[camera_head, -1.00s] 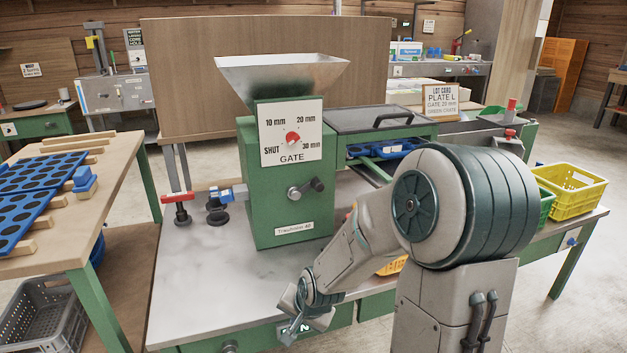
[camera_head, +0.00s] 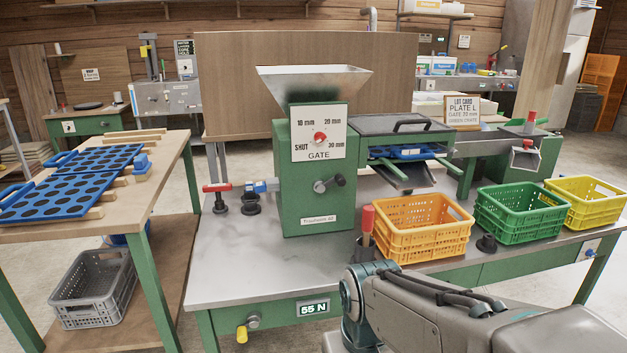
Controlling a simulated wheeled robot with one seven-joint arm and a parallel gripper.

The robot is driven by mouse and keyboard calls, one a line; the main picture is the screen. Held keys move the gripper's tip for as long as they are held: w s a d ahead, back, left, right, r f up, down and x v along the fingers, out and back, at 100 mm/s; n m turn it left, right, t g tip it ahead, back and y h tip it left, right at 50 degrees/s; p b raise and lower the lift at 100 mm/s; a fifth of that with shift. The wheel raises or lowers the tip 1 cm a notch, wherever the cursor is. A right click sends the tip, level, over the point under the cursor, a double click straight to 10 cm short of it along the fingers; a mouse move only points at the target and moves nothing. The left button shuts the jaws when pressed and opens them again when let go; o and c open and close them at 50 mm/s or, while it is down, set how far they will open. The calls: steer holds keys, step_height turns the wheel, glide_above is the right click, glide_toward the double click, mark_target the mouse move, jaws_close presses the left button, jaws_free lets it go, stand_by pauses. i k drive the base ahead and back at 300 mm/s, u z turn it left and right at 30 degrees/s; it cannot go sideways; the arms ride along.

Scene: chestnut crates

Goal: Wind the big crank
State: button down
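A small crank (camera_head: 329,184) with a dark handle sits on the front of the green machine (camera_head: 306,209), below the gate dial (camera_head: 320,138). Another crank with a yellow handle (camera_head: 242,334) is on the bench's front edge, left of a "55 N" plate (camera_head: 313,308). I cannot tell from the frames which one is the big crank. My arm crosses the bottom right, in front of the bench. My gripper's fingers are not visible.
Orange (camera_head: 423,228), green (camera_head: 519,213) and yellow (camera_head: 583,202) crates line the bench's right side. A red-handled tool (camera_head: 367,220) stands left of the orange crate. The bench top (camera_head: 255,272) is clear at front left. A side table (camera_head: 170,166) holds blue trays.

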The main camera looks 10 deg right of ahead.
mark_target(341, 182)
steer(key=z, duration=0.7)
steer(key=i, duration=1.1)
steer(key=u, duration=0.7)
